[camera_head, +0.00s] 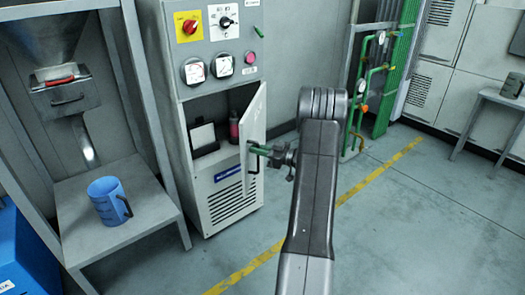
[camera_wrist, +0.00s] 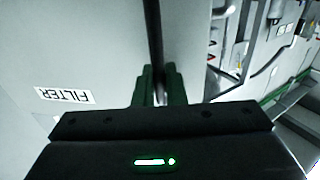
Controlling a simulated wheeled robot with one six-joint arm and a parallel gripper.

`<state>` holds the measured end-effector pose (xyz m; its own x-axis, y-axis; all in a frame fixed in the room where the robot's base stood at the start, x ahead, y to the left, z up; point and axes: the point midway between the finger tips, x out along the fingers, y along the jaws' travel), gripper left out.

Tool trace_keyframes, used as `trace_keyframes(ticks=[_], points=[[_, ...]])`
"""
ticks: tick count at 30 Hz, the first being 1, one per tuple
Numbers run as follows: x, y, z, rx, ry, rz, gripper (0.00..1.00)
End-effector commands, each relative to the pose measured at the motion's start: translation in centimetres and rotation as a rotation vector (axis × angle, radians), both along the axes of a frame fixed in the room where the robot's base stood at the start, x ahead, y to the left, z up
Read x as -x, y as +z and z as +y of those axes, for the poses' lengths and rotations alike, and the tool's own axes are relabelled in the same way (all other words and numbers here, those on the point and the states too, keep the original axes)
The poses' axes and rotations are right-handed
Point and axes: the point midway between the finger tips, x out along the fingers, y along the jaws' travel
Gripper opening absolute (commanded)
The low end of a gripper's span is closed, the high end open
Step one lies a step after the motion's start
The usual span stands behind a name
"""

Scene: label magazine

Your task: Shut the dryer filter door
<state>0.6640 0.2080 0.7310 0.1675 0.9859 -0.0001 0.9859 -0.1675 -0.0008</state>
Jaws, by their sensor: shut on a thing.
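The dryer filter door (camera_head: 254,122) stands open on the front of the grey dryer cabinet (camera_head: 172,75), swung out towards the right. In the wrist view the pale door (camera_wrist: 75,45) fills the left, with a "FILTER" label (camera_wrist: 66,96) upside down on it. My gripper (camera_head: 259,150) is at the door's outer face, and its green fingers (camera_wrist: 159,88) are shut around the dark upright bar handle (camera_wrist: 154,35). The handle's gripped part is hidden between the fingers. Inside the opening are a white-faced filter panel (camera_head: 203,136) and a red bottle (camera_head: 234,127).
A blue mug (camera_head: 109,201) stands on the grey stand (camera_head: 150,213) at left, under a metal hopper (camera_head: 66,90). Green pipes (camera_head: 362,95) rise behind my arm. A yellow line (camera_head: 243,270) crosses the floor. The floor right of my arm is clear.

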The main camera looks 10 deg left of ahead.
Motion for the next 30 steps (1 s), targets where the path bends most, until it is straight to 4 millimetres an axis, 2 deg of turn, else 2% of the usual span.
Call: trace_keyframes(ticks=[5, 13, 21, 30], points=[[0.6, 0.0, 3.5, -0.001, -0.077, 0.001, 0.00], [0.6, -0.3, 10.5, 0.000, -0.258, -0.002, 0.00], [-0.8, -0.4, 17.0, -0.002, -0.440, -0.001, 0.00], [-3.0, -0.3, 22.0, 0.000, -0.580, -0.001, 0.00]])
